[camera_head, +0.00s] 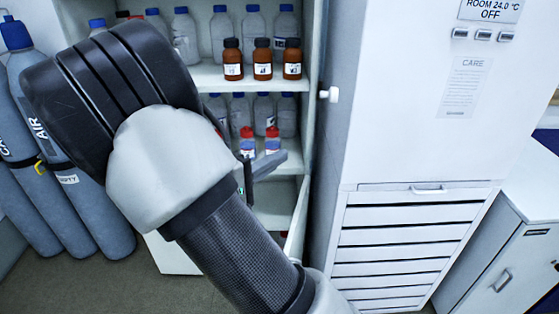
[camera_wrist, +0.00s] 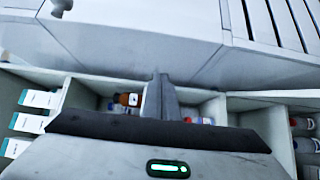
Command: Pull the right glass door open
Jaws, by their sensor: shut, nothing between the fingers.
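The right glass door is the greyish pane (camera_head: 345,70) between the shelves and the white unit in the head view, with a white knob (camera_head: 329,93). It appears swung out from the shelves; how far is hard to tell. In the wrist view the pane (camera_wrist: 130,45) spans the upper left, with its knob (camera_wrist: 60,6) near the top edge. My gripper (camera_head: 268,165) is shut and empty in front of the lower shelves, partly hidden by my arm. In the wrist view its fingertips (camera_wrist: 160,82) reach close to the pane's lower edge; contact cannot be told.
The open cabinet's shelves (camera_head: 210,76) hold brown and clear bottles. Grey gas cylinders (camera_head: 75,195) stand at the left. A white unit (camera_head: 415,110) with slatted panels is right of the door, and a low cabinet (camera_head: 505,265) stands farther right. Some floor shows at lower left.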

